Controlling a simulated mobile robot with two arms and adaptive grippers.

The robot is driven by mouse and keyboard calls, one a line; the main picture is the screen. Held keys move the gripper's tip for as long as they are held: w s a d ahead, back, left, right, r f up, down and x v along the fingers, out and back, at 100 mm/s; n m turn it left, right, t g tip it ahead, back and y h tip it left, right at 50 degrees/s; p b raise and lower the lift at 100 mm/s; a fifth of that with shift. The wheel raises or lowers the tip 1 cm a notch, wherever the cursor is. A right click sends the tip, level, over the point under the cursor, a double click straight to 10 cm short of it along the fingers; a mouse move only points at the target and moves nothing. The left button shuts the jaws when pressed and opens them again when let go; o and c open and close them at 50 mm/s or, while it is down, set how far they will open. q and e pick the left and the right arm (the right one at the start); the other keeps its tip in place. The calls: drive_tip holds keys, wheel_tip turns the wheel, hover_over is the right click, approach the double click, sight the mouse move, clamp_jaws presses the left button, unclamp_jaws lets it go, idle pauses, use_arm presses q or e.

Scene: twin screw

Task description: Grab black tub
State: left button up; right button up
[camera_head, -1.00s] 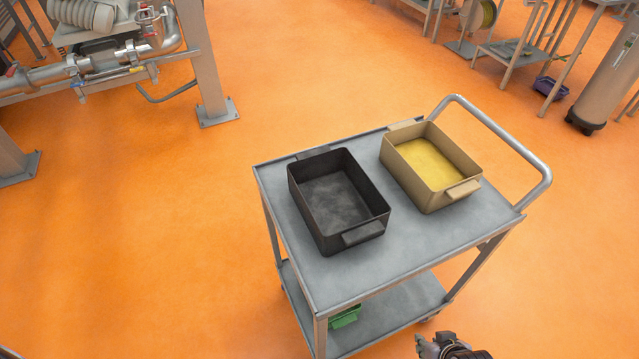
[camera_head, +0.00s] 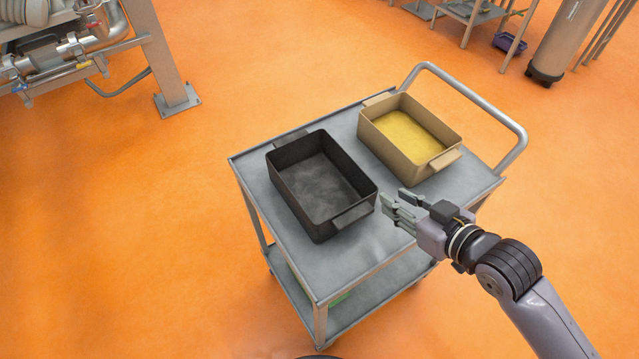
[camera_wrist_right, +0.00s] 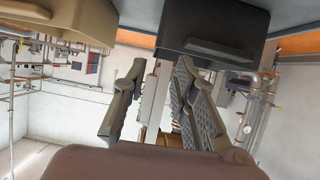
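The black tub (camera_head: 318,190) stands upright on the left part of the cart's top shelf. One of its handles (camera_head: 352,215) faces the near side. It looks empty inside, with a greyish floor. My right gripper (camera_head: 397,205) is open and empty, just to the right of the tub's near handle and apart from it. In the right wrist view the black tub (camera_wrist_right: 212,30) shows at the top, beyond the two spread fingers (camera_wrist_right: 158,100). My left gripper is not in view.
A tan tub (camera_head: 412,135) with yellow contents stands right of the black tub on the grey cart (camera_head: 265,192). The cart has a push handle (camera_head: 470,95) at the right. Pipework (camera_head: 75,50) stands at the upper left. The orange floor around is mostly clear.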

drive_tip(key=r, duration=0.1)
drive_tip(key=p, duration=0.1)
approach(349, 158)
drive_tip(key=shift+y, duration=0.3)
drive_tip(key=x, duration=0.5)
drive_tip(key=shift+s+f, duration=0.15)
drive_tip(key=shift+f, duration=0.2)
drive_tip(key=x, duration=0.2)
drive_tip(key=p+x, duration=0.1)
drive_tip(key=x, duration=0.1)
drive_tip(key=shift+w+d+r, duration=0.1)
drive_tip(key=shift+w+d, duration=0.05)
drive_tip(key=shift+w, duration=0.2)
drive_tip(key=shift+w+a, duration=0.25)
drive_tip(key=shift+w, duration=0.1)
drive_tip(key=shift+c, duration=0.6)
clamp_jaws()
